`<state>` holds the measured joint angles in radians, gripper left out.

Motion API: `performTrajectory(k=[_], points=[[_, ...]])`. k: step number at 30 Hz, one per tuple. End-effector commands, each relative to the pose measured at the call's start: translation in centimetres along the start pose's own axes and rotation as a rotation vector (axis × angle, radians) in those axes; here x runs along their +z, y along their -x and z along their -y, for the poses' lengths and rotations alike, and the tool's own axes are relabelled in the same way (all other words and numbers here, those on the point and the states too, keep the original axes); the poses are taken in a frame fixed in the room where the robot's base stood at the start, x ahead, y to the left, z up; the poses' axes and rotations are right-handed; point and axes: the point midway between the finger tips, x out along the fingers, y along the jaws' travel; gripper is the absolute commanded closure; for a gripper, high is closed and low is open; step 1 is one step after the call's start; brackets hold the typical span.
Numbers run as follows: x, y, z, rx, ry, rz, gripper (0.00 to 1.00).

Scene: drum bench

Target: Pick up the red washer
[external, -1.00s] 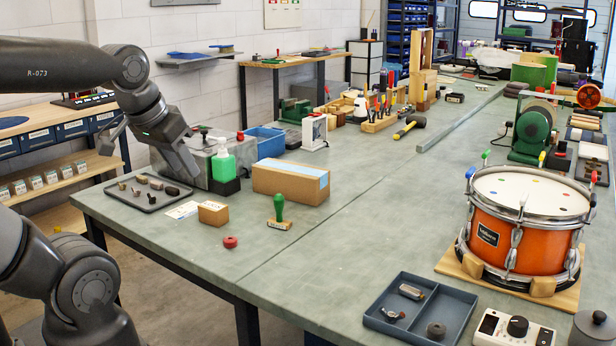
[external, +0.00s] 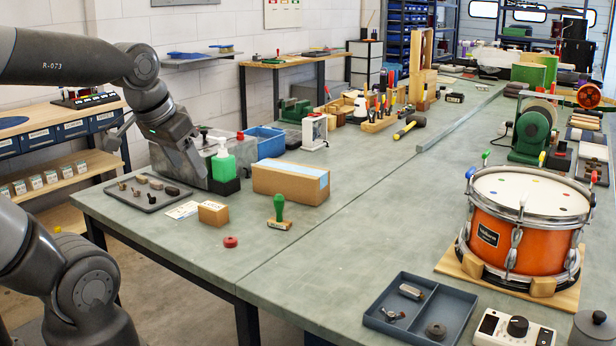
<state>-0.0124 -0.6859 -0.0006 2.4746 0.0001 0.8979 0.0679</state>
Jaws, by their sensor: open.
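The red washer (external: 230,242) lies flat on the grey-green bench top near its left front edge. It is a small red ring with nothing touching it. My gripper (external: 196,172) hangs above the bench to the upper left of the washer, in front of the grey metal box and left of the green bottle. It is clear of the washer. The jaws are small and dark in this view, open, with nothing seen between them.
Near the washer are a small cardboard box (external: 213,213), a green-handled stamp (external: 279,213) and a larger carton (external: 291,183). A dark tray (external: 148,204) with small parts and a green bottle (external: 223,160) stand behind. Bare bench lies right of the washer.

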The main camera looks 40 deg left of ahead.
Motion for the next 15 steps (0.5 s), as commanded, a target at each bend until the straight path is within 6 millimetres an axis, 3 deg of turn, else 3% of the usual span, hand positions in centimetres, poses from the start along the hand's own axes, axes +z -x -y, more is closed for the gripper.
performTrajectory(k=[8, 15], points=[[-3.7, -4.7, 1.6, 0.012, -0.214, 0.151, 0.43], [-6.2, -10.1, 3.4, 0.060, -0.408, 0.274, 0.43]])
